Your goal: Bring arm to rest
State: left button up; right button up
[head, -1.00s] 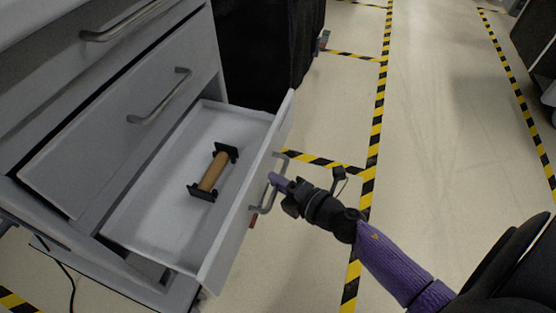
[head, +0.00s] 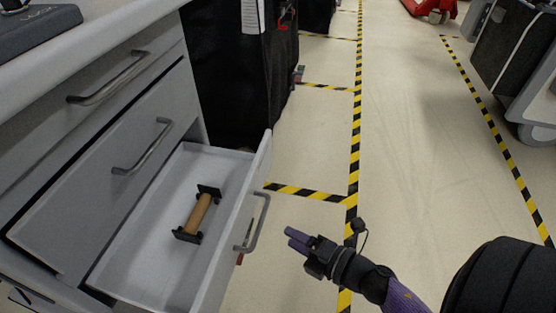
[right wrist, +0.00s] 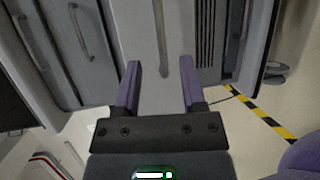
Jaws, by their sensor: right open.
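The drawer holds a tan roller-like part with black end plates (head: 199,212). My left gripper is not in view.
The cabinet's upper drawers (head: 100,110) are closed. A black covered cart (head: 235,75) stands behind it. Another cart (head: 520,70) and a red object (head: 430,8) are farther back.

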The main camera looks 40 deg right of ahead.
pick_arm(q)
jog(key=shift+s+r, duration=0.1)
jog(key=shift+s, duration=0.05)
pick_arm(e)
jog(key=shift+s+d, duration=0.1)
jog(key=shift+s, duration=0.25)
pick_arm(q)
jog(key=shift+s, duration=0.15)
